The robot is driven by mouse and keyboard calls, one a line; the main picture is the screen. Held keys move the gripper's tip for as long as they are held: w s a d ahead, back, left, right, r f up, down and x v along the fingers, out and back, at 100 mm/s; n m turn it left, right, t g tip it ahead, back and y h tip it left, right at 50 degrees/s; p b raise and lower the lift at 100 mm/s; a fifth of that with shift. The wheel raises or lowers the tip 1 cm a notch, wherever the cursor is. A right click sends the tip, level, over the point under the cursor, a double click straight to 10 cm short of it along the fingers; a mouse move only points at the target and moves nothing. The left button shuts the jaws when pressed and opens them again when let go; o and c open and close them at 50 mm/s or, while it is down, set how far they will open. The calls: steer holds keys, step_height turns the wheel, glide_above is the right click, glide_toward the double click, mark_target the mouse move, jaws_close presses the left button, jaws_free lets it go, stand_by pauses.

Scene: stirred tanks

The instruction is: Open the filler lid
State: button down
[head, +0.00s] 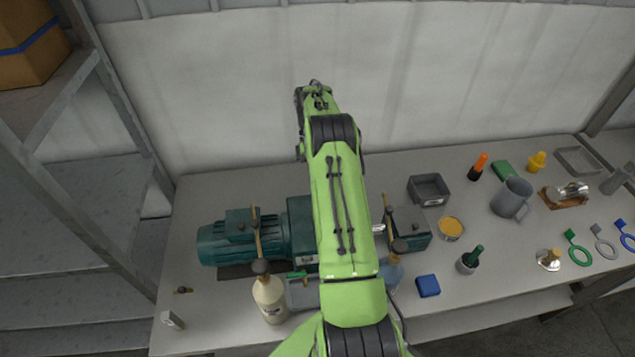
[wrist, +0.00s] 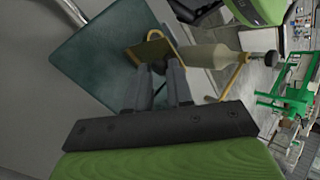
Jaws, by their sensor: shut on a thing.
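In the wrist view my gripper (wrist: 161,68) is shut at a brass-coloured plate (wrist: 150,49), which I take to be the filler lid. The plate stands tilted over a teal housing (wrist: 108,65). Dark fingers hide its lower edge, so its hinge and any opening cannot be made out. In the head view my green arm hides the gripper, the lid and part of the teal machine (head: 240,242).
A cream oil can (head: 269,298) with a brass spout stands in front of the machine; a similar can body (wrist: 212,57) shows close beside my fingers.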

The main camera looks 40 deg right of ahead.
steer(key=c, duration=1.4)
jaws_free()
step_height(320, 180, down, 2)
steer(key=shift+s+f, duration=0.1)
steer(key=shift+c, duration=0.2)
steer(key=o, duration=0.5)
steer(key=shift+d, duration=0.45)
steer(key=shift+c, duration=0.2)
steer(key=shift+a, duration=0.1)
